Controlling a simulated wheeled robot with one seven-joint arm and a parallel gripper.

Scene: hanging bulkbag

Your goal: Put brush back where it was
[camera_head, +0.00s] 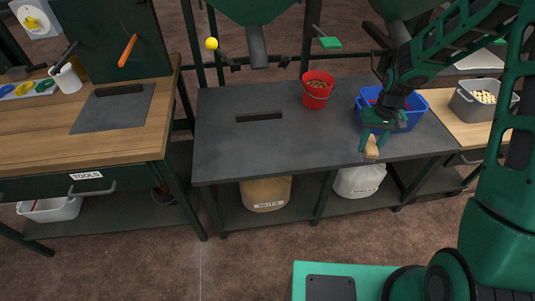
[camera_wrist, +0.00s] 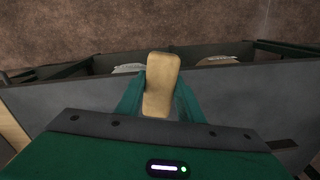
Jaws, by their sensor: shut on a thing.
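The brush shows as a tan wooden block (camera_head: 371,147) in my gripper (camera_head: 374,138), over the front right edge of the dark grey table (camera_head: 220,150). In the wrist view the brush (camera_wrist: 162,85) stands between the two green fingers of my gripper (camera_wrist: 160,98), which are shut on it. Only its wooden part shows; I see no bristles. In the head view the brush is just in front of the blue bin (camera_head: 410,118). I cannot tell how high it is above the table.
A red bucket (camera_head: 317,90) stands at the back of the table, left of the blue bin. A dark bar-like thing (camera_head: 259,116) lies mid-table. A grey bin (camera_head: 480,100) stands on the right. The left wooden bench (camera_head: 30,140) holds a grey mat (camera_head: 113,110). The table's front left is clear.

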